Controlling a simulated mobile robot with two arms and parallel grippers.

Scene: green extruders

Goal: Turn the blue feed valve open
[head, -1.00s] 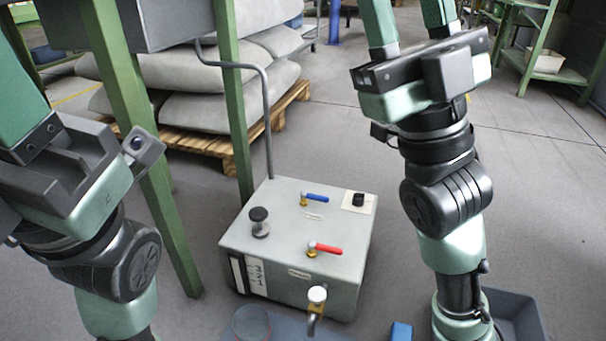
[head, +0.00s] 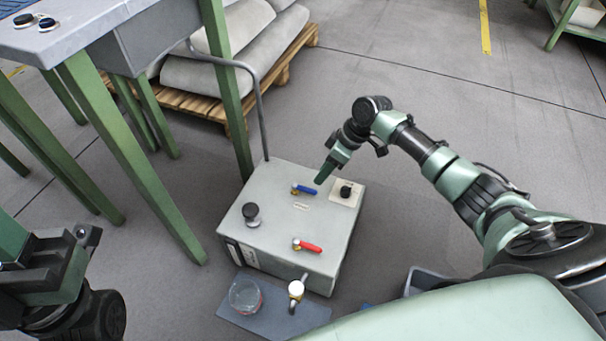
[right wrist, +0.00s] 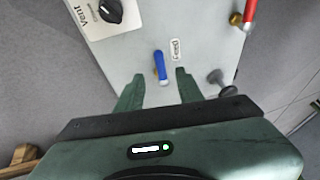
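The blue feed valve handle (head: 307,189) sits on a brass stem on top of a grey box-shaped unit (head: 275,222). It points to the right in the head view. My right gripper (head: 322,178) is just above the handle's free end. In the right wrist view my right gripper (right wrist: 158,88) is open, and the blue handle (right wrist: 160,66) lies just ahead of the gap between its fingertips, apart from both. A small label stands beside the handle.
A red-handled valve (head: 308,246), a black knob (head: 251,213) and a Vent dial (head: 346,190) also stand on the unit's top. A spout (head: 296,288) and a glass beaker (head: 245,296) are at its front. Green table legs (head: 130,150) stand left. Open floor lies right.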

